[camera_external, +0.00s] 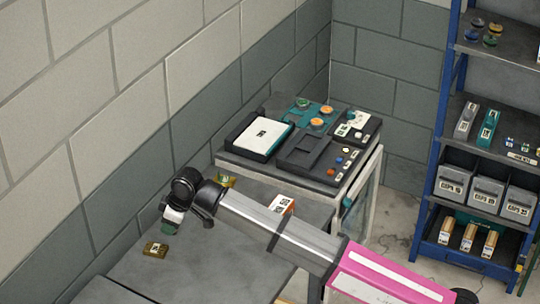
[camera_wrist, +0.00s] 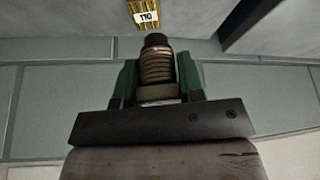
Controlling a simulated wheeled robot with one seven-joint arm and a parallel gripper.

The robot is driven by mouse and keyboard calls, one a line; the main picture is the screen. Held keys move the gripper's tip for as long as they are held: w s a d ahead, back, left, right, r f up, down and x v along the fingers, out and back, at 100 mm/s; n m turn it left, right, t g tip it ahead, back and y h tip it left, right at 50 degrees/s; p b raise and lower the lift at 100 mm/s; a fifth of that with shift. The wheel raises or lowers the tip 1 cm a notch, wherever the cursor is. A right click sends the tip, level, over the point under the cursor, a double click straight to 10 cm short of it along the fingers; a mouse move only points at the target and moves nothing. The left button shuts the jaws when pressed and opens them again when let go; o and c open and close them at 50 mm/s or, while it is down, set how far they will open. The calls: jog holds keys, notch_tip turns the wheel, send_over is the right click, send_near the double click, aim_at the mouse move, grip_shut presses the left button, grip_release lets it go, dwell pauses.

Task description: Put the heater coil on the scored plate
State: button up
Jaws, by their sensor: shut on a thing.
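The heater coil (camera_wrist: 157,67), a copper-coloured winding with a black end, is held between the green fingers of my gripper (camera_wrist: 158,82) in the wrist view. In the external view my gripper (camera_external: 169,226) hangs at the left end of my arm, over or beside the grey bench top, and the coil cannot be made out there. A small brass block (camera_external: 155,250) with a white label lies close below it on the bench. It also shows at the top of the wrist view (camera_wrist: 146,14). I cannot tell for sure which surface is the scored plate.
A yellowish item (camera_external: 226,180) and an orange and white box (camera_external: 282,205) are on the bench near my arm. A raised cabinet behind bears a dark tray (camera_external: 304,155) and a control panel (camera_external: 343,165). The block wall (camera_external: 90,150) is close on the left. Blue shelving (camera_external: 444,130) stands right.

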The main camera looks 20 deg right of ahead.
jog(key=s+a, duration=0.5)
jog(key=a, duration=0.2)
jog(key=n, duration=0.1)
send_over(148, 247)
jog(key=d, duration=0.2)
jog(key=f, duration=0.6)
jog(key=shift+s+a+f, duration=0.25)
jog(key=shift+s+f, duration=0.05)
jog(key=shift+f, duration=0.05)
notch_tip(148, 247, down, 4)
jog(key=shift+f, duration=0.1)
jog(key=o, duration=1)
